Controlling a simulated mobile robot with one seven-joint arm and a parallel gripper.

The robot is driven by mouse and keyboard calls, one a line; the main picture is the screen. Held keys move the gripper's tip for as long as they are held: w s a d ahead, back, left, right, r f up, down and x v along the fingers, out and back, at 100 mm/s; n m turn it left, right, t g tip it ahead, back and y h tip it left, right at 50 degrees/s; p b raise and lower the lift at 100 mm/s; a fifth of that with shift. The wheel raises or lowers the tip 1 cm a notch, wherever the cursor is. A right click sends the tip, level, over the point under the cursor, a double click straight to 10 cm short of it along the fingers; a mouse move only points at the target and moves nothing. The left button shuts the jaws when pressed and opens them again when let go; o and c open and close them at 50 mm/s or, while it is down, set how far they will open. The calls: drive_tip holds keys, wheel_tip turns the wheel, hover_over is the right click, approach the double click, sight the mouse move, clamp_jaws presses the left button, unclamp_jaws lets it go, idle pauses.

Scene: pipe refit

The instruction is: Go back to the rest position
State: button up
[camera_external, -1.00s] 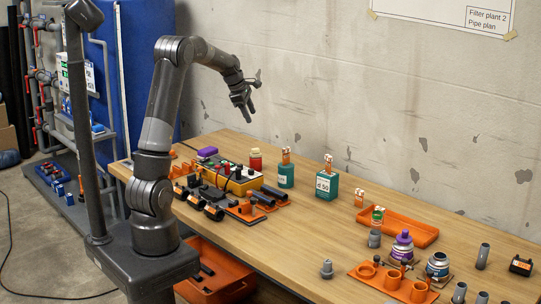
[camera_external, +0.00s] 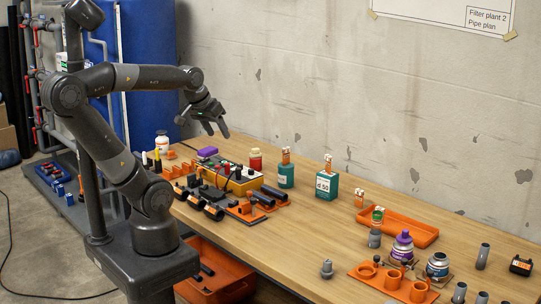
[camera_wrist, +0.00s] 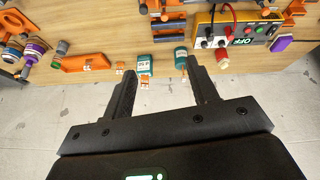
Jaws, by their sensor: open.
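My gripper (camera_external: 208,122) is open and empty. It hangs in the air above the far left part of the wooden bench (camera_external: 310,215), near the wall. In the wrist view my gripper's two fingers (camera_wrist: 158,82) are spread apart, with nothing held between them. My arm is folded back and bent at the elbow.
A white jar (camera_external: 162,143) stands at the bench's left end. An orange tray (camera_external: 405,228) lies at the right. The concrete wall (camera_external: 330,90) rises behind the bench.

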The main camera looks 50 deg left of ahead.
drive_tip(key=shift+s+d+f+m, duration=0.1)
drive_tip(key=shift+s+f+m, duration=0.2)
drive_tip(key=shift+s+m, duration=0.3)
drive_tip(key=shift+s+d+f+m, duration=0.1)
drive_tip(key=shift+s+f+m, duration=0.25)
drive_tip(key=shift+s, duration=0.3)
